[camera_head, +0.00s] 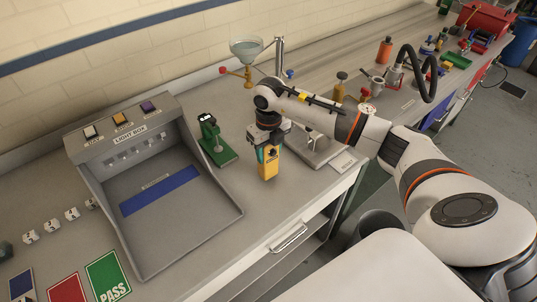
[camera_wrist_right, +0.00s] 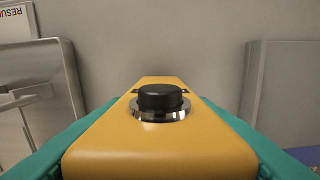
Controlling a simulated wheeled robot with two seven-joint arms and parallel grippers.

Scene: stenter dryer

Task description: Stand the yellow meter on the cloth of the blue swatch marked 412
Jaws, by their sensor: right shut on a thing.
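My right gripper (camera_head: 266,142) is shut on the yellow meter (camera_head: 268,166), which hangs upright below it, right of the light box. I cannot tell whether its base touches the bench. A blue strip of cloth (camera_head: 160,190) lies flat in the light box. Another blue piece (camera_head: 21,284) is cut off at the lower left edge. No 412 mark is readable on either. My left gripper is not in view.
The grey light box (camera_head: 190,232) has raised side walls. A green stand (camera_head: 215,142) is between it and the meter. Red (camera_head: 67,288) and green PASS (camera_head: 106,277) cards lie in front. A metal device (camera_head: 318,148) stands right of the meter. Bare bench lies in front of the meter.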

